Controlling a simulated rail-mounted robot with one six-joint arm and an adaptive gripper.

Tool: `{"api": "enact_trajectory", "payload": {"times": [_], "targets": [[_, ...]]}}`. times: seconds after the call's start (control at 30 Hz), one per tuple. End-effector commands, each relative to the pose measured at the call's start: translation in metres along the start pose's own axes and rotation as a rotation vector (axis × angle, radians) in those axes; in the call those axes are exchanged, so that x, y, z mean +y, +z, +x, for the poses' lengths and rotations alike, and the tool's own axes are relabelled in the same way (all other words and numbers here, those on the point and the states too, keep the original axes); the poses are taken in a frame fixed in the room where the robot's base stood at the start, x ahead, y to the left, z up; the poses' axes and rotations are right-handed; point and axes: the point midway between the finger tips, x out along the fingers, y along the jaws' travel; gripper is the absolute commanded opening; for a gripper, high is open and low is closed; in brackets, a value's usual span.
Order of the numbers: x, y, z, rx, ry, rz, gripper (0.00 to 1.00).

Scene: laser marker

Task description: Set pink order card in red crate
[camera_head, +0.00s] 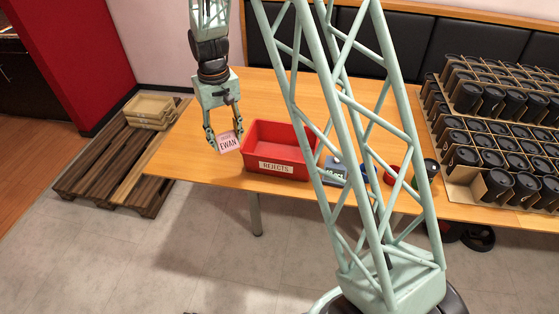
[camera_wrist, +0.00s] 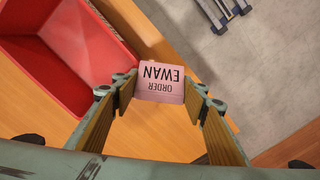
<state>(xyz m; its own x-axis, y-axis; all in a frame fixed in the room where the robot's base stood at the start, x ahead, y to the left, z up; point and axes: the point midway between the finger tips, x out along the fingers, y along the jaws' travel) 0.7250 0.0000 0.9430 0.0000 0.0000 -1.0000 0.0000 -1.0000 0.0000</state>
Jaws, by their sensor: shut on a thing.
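The pink order card (camera_head: 229,142) reads "EWAN" and is held between the fingers of my gripper (camera_head: 224,132). In the wrist view the card (camera_wrist: 160,82) sits between the fingertips of my gripper (camera_wrist: 160,88), its lettering upside down. The red crate (camera_head: 276,167), labelled "REJECTS", stands on the table just right of the card. In the wrist view the crate (camera_wrist: 112,40) lies at the upper left, beside the card. The card is outside the crate's opening, near the table's front edge.
The wooden table (camera_head: 180,158) has free room behind and left of the crate. Right of the crate are a grey-blue item (camera_head: 333,172) and a red round item (camera_head: 392,175). Racks of black cups (camera_head: 490,130) fill the right. A pallet (camera_head: 110,165) with trays (camera_head: 150,107) stands left.

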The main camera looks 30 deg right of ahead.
Motion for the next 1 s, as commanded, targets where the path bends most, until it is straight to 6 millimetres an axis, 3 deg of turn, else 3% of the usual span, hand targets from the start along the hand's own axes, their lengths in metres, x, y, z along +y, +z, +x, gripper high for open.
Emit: {"api": "enact_trajectory", "payload": {"times": [0.27, 0.47, 1.0], "targets": [[0.003, 0.000, 0.001, 0.000, 0.000, -0.009, 0.30], [0.015, -0.001, 0.006, 0.000, 0.000, -0.058, 0.30], [0.100, 0.001, 0.031, 0.000, 0.000, -0.395, 0.30]]}}
